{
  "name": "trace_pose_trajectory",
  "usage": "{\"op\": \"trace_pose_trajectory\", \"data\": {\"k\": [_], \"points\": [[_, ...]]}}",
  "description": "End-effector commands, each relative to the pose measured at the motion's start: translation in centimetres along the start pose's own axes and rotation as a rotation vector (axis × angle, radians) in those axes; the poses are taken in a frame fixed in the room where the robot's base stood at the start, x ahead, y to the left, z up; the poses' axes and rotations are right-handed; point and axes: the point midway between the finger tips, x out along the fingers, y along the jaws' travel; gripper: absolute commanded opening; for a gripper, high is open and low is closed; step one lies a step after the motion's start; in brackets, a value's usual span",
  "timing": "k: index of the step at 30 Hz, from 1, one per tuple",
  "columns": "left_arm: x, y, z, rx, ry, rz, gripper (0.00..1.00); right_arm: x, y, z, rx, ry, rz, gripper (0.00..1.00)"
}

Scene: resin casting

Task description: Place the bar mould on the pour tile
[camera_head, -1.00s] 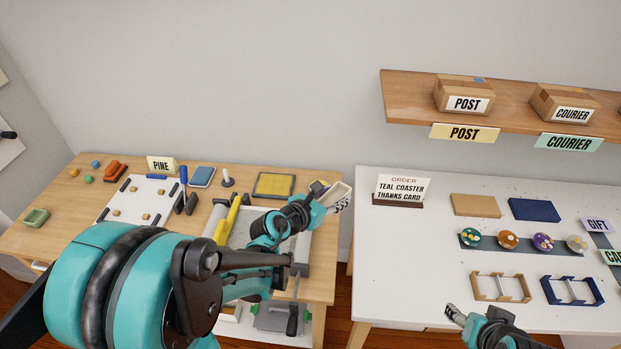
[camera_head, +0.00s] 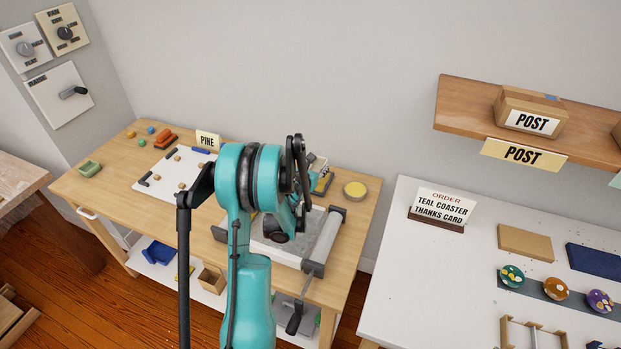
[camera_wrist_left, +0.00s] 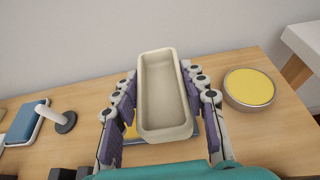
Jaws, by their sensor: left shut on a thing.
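The bar mould (camera_wrist_left: 165,97) is a cream, open, empty rectangular trough. In the left wrist view it sits between the two fingers of my left gripper (camera_wrist_left: 162,100), which is shut on it. The mould is over the wooden bench, above a yellow and blue flat item that it mostly hides. In the head view my left gripper (camera_head: 320,179) is near the back of the bench, largely hidden behind my arm. I cannot tell which surface is the pour tile. My right gripper is out of view.
A round tin with a yellow top (camera_wrist_left: 249,87) stands to the right of the mould. A roller press (camera_head: 325,236) stands at the bench's front right.

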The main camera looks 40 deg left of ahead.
Motion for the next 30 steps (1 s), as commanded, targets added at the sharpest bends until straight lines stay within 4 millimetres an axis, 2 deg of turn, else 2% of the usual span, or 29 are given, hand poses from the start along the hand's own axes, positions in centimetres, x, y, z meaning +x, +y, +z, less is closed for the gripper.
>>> {"op": "trace_pose_trajectory", "data": {"k": [1,3,7,13,20,30], "points": [[1.2,1.1,-0.7,-0.003,-0.001,0.002,0.13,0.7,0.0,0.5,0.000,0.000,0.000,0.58],[2.4,2.0,-1.1,-0.001,0.000,0.001,0.13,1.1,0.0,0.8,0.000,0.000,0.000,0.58],[3.9,3.3,-1.5,-0.001,0.000,0.000,0.13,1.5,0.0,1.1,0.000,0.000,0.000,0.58],[4.6,3.7,-2.2,0.000,0.000,-0.002,0.13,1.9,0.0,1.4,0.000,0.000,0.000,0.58],[5.9,3.6,-5.3,0.000,0.000,-0.002,0.13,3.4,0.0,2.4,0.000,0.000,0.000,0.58],[5.9,3.6,-5.3,0.000,0.000,-0.002,0.13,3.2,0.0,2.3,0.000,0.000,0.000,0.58]]}}
